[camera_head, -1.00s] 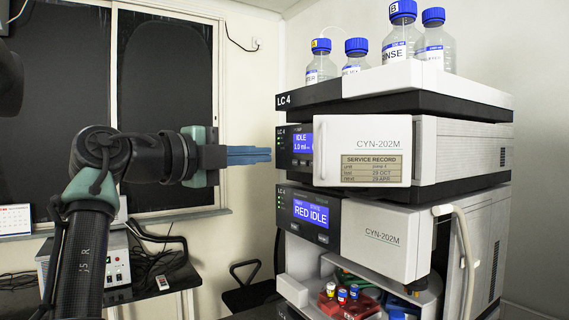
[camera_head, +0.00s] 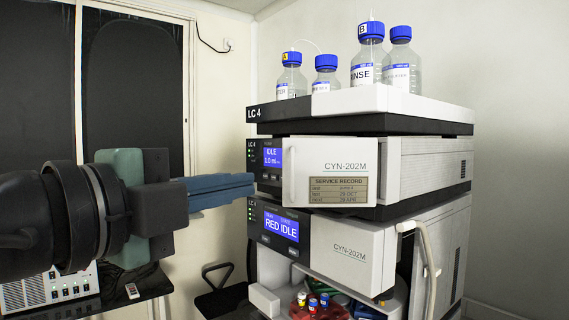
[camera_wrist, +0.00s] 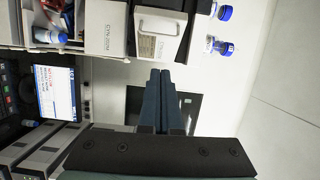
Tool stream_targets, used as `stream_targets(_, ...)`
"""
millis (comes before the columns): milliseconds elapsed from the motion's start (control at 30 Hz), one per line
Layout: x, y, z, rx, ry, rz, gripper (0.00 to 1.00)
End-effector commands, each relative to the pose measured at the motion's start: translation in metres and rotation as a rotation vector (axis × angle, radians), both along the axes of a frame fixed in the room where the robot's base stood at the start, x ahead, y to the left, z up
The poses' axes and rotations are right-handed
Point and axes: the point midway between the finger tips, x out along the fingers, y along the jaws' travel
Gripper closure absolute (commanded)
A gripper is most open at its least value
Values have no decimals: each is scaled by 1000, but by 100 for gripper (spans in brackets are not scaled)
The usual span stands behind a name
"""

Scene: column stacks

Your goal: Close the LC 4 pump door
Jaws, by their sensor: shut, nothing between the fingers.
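The LC 4 pump door (camera_head: 380,168) is the white upper panel marked CYN-202M, with a tan service record label and an upright handle at its left edge. It covers part of the blue pump display behind it, so it looks swung outward rather than flush. The pump door also shows in the wrist view (camera_wrist: 158,22), beyond the fingertips. My gripper (camera_head: 252,184) is shut and empty, its blue fingers pointing right. In the head view its tips overlap the stack's left edge, left of the door handle. In the wrist view my gripper (camera_wrist: 161,72) shows both fingers together.
Several blue-capped bottles (camera_head: 367,58) stand on the top tray (camera_head: 420,102). Below the pump is another module (camera_head: 350,245) marked RED IDLE, with red-held vials (camera_head: 313,302) under it. Free air lies before the pump.

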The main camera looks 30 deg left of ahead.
Motion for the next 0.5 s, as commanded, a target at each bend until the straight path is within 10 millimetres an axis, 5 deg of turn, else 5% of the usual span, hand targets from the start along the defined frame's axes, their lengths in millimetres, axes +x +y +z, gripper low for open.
stream_targets(233,-1,-11,1,32,6,-8,100)
stream_targets(500,51,-20,4,31,8,-10,100)
